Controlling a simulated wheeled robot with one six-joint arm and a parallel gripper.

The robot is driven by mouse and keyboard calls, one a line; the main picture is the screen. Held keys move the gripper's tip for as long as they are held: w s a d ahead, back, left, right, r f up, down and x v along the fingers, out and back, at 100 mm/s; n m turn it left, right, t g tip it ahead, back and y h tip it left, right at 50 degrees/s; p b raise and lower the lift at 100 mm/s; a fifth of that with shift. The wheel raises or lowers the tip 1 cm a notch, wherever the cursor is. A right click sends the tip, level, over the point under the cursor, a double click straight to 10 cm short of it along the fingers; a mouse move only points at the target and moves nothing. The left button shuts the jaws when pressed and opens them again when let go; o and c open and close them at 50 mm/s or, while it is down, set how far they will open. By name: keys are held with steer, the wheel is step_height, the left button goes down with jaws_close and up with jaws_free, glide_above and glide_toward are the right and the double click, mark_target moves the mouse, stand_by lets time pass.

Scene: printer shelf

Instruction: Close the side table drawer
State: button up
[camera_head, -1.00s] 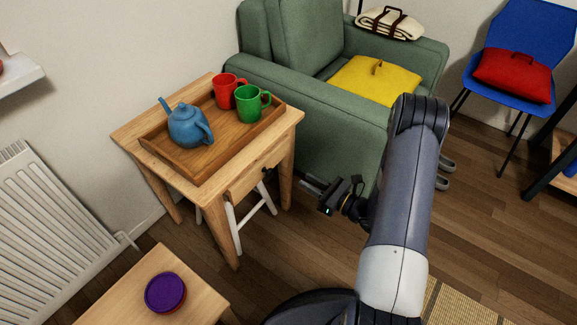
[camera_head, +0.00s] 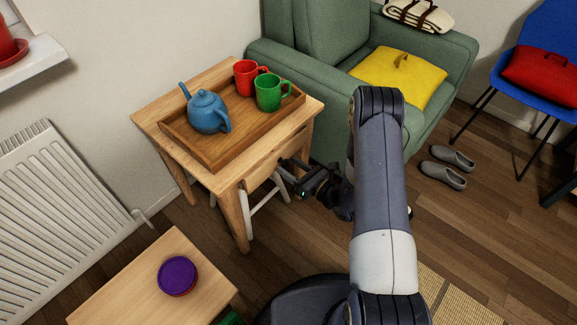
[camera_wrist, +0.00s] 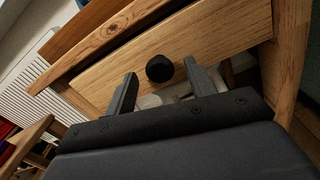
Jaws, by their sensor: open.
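The wooden side table (camera_head: 146,119) stands left of centre in the head view. Its drawer front (camera_head: 256,177) faces my arm, and how far it stands out from the table is hard to tell. In the wrist view the drawer front (camera_wrist: 205,38) fills the upper middle, with a round black knob (camera_wrist: 160,68) on it. My gripper (camera_head: 287,172) is open at the drawer front. In the wrist view its two fingers (camera_wrist: 162,84) lie either side of the knob in the picture; contact cannot be told.
A wooden tray (camera_head: 216,157) on the table holds a blue teapot (camera_head: 208,112), a red mug (camera_head: 246,77) and a green mug (camera_head: 268,93). A green armchair (camera_head: 335,115) stands close behind. A low wooden table (camera_head: 130,285) with a purple-topped round container (camera_head: 177,275) is at front left.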

steer(key=shift+w+a, duration=0.5)
steer(key=shift+c, duration=0.3)
jaws_close()
